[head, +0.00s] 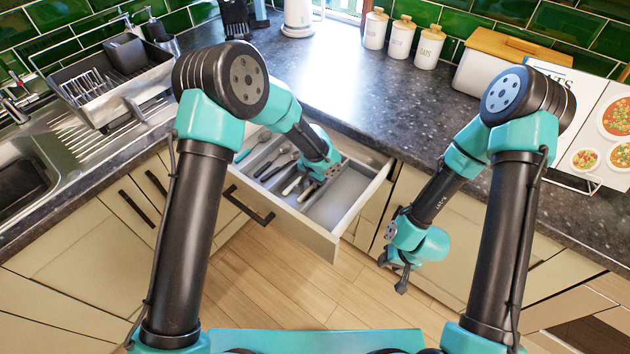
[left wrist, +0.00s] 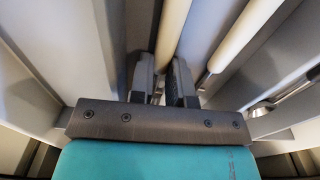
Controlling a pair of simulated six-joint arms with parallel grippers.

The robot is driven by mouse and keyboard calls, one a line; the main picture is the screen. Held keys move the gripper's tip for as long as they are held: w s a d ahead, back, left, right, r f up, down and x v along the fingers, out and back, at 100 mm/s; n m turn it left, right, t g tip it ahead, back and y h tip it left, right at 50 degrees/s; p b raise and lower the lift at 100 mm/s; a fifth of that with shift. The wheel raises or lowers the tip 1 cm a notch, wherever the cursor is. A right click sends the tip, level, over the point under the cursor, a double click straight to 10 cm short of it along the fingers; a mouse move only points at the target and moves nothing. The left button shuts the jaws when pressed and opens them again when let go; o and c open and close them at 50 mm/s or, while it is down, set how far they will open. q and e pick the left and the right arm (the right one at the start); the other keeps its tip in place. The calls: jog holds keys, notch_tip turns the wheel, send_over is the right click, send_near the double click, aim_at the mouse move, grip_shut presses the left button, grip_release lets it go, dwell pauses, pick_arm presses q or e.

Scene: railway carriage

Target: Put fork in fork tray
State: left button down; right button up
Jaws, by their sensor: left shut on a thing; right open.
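The cutlery tray (head: 338,205) lies inside the open drawer in the head view, divided into long compartments. My left gripper (head: 316,178) reaches down into it; its fingertips are hidden there. In the left wrist view my left gripper (left wrist: 165,85) is shut on a piece of cutlery with a cream handle (left wrist: 173,30). Its head is out of sight, so I cannot tell whether it is the fork. A second cream handle (left wrist: 238,40) lies to its right, outside the fingers. My right gripper (head: 398,272) is open and empty, in front of the cabinets, right of the drawer.
Other cutlery (head: 275,162) lies in the tray's left compartments; the right compartment looks empty. The drawer front (head: 285,222) sticks out over the floor. A dish rack (head: 110,85) stands left, canisters (head: 402,38) and a bread box (head: 490,65) at the back. The counter's middle is clear.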

pick_arm(q)
jog(key=shift+f, duration=0.1)
jog(key=c, duration=1.4)
grip_release()
jog(key=shift+o, duration=0.2)
notch_tip(320, 180, up, 12)
jog(key=shift+s+a, duration=0.15)
jog(key=shift+s, duration=0.05)
